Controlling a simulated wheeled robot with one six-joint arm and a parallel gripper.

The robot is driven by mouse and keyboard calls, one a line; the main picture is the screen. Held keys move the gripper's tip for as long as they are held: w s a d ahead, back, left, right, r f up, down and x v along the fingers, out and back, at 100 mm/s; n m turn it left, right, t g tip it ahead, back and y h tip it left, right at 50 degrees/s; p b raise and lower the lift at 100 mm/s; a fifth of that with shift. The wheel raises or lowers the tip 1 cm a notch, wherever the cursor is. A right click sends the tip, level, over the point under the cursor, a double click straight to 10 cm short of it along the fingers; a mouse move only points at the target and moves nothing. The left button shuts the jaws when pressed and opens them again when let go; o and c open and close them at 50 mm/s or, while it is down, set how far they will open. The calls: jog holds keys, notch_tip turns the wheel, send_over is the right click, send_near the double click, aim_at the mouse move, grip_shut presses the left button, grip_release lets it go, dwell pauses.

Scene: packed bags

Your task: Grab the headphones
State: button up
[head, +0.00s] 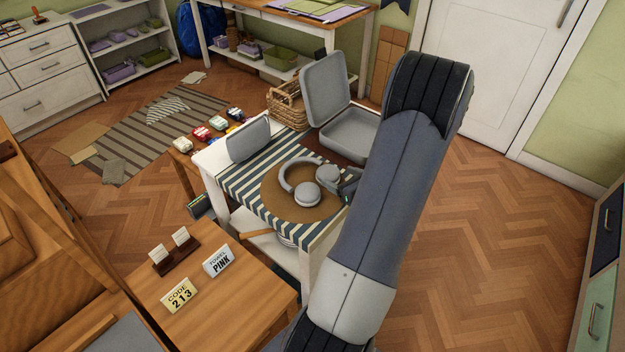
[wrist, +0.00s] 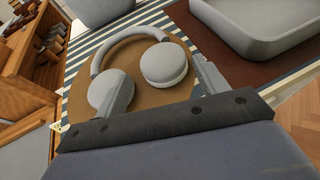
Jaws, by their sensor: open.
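The light grey over-ear headphones (head: 306,184) lie on a round brown mat (head: 270,190) on the striped cloth of a small white table. In the wrist view the headband (wrist: 128,33) arches away from me, with one ear cup (wrist: 163,63) on the right and another (wrist: 104,86) on the left. My gripper (head: 347,186) is open and empty, just right of the headphones in the head view. In the wrist view my gripper (wrist: 162,82) has its fingers low in the picture. The left finger overlaps the left cup; the right finger is beside the right cup. I cannot tell whether they touch.
An open grey case (head: 350,130) stands behind the headphones, beside a wicker basket (head: 288,104). A wooden desk with signs (head: 219,261) is in front. Floor at right is clear.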

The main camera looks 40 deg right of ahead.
aim_at(330, 173)
jog(key=shift+p+x, duration=0.6)
jog(key=shift+x, duration=1.75)
jog(key=shift+f, duration=0.1)
jog(key=shift+c, duration=0.3)
jog(key=c, duration=0.7)
